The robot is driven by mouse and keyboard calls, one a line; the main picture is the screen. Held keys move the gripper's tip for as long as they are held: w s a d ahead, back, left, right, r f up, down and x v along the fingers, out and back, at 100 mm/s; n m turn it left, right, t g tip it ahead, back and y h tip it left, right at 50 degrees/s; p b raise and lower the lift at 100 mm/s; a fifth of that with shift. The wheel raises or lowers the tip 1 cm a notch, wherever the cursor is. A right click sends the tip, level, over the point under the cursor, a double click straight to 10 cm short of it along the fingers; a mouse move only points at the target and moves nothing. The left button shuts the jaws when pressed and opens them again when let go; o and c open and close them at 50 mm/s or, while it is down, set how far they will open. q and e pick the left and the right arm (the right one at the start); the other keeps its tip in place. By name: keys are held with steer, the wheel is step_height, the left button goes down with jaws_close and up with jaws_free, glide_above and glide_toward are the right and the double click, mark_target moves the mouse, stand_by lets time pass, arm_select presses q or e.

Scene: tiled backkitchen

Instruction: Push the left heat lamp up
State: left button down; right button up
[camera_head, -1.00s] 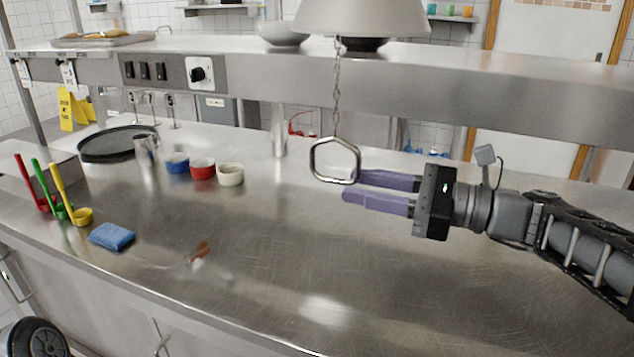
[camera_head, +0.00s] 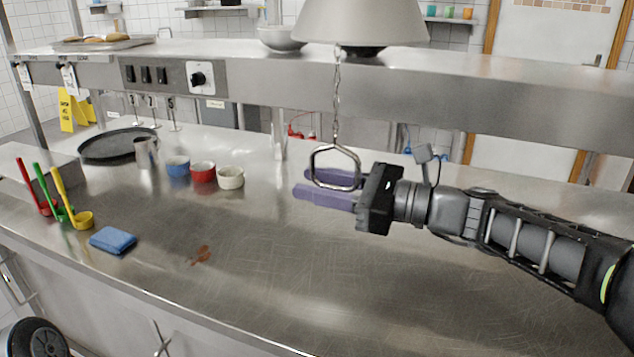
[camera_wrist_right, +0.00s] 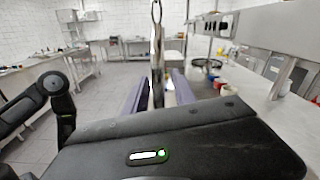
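The heat lamp (camera_head: 362,22) is a pale grey shade at the top of the head view. A chain (camera_head: 337,100) hangs from it and ends in a metal ring handle (camera_head: 335,152). My right gripper (camera_head: 315,188) comes in from the right with its purple fingers on either side of the ring's lower part. The fingers look apart. In the right wrist view, the ring's metal (camera_wrist_right: 157,60) stands upright between the two fingers (camera_wrist_right: 158,95). I cannot tell whether either finger touches it. My left gripper is not in view.
A steel counter (camera_head: 330,270) spreads below, with a blue sponge (camera_head: 113,240), coloured ladles (camera_head: 70,200), small bowls (camera_head: 203,172) and a black round tray (camera_head: 117,144) on the left. A steel shelf (camera_head: 480,95) runs behind the chain.

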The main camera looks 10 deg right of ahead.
jaws_close()
steer(key=shift+f, duration=0.1)
stand_by(1.2)
